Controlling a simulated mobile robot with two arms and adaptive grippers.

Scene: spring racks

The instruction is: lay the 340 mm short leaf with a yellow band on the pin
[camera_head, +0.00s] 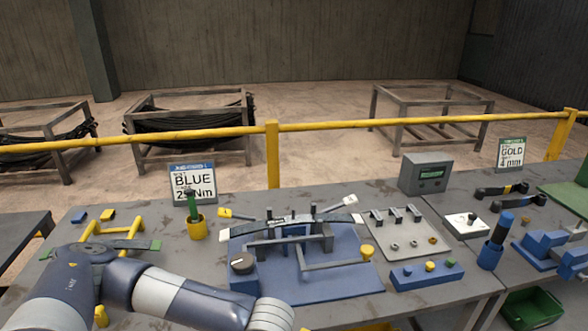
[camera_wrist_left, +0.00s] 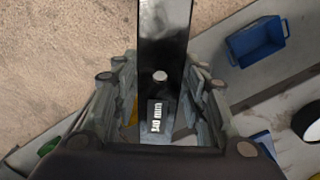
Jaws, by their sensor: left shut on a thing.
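In the left wrist view my left gripper (camera_wrist_left: 160,100) is shut on a dark flat leaf (camera_wrist_left: 165,35). The leaf has a small pale round spot, a hole or bolt head, and a white label that seems to read 340 mm. No yellow band is clear on it. In the head view my left arm bends across the front left; its gripper and the held leaf are out of frame. The blue fixture (camera_head: 338,281) stands mid-bench with a curved leaf (camera_head: 290,220) across it and dark uprights, one perhaps the pin (camera_head: 313,211). My right gripper is not visible.
A yellow stand (camera_head: 98,229) holds a dark leaf with green ends at left. A yellow cup (camera_head: 197,228) with a green-handled tool stands beside the fixture. A small parts tray (camera_head: 432,247) and blue block (camera_head: 425,275) lie to its right. A yellow rail (camera_head: 350,125) runs behind.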

